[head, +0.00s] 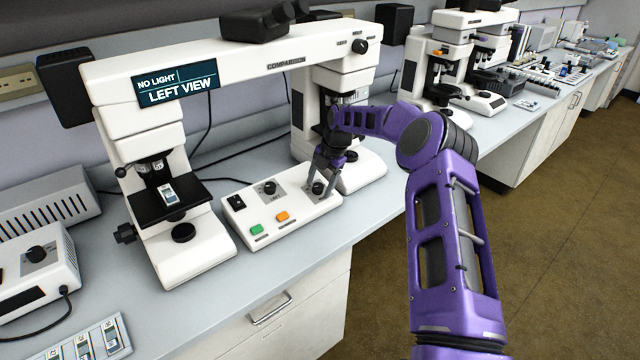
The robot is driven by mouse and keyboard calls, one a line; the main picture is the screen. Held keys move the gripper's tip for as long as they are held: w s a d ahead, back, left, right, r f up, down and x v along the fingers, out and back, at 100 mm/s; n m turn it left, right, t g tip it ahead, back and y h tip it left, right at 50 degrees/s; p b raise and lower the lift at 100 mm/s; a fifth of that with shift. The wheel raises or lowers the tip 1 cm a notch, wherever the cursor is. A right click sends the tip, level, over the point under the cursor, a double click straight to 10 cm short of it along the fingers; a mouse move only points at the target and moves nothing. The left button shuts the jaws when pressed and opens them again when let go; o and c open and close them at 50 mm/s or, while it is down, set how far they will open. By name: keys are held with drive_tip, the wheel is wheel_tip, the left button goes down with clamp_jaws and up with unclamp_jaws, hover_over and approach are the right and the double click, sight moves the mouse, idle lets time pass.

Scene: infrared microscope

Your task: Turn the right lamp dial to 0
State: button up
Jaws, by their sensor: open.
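The right lamp dial (319,187) is a dark knob on the right side of the white control box (300,223), which lies on the bench between the two microscope stands. My gripper (323,181) points down at this dial, with its fingers open around or just above it. I cannot tell whether the fingers touch the knob. The fingers partly cover the dial, and its setting cannot be read. The left lamp dial (269,187) is a similar dark knob on the same box. The display (178,87) on the bridge reads "NO LIGHT" and "LEFT VIEW".
The box also has a green button (257,229), an orange button (282,216) and a dark switch (237,202). The left microscope stand (196,252) and the bridge (240,57) frame the box. A slide tray (92,345) lies at front left. The bench front before the box is clear.

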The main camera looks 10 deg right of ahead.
drive_tip(key=p+v, duration=0.1)
drive_tip(key=v, duration=1.6)
drive_tip(key=shift+r+p, duration=0.15)
drive_tip(key=shift+p, duration=0.2)
drive_tip(key=shift+s+d, duration=0.1)
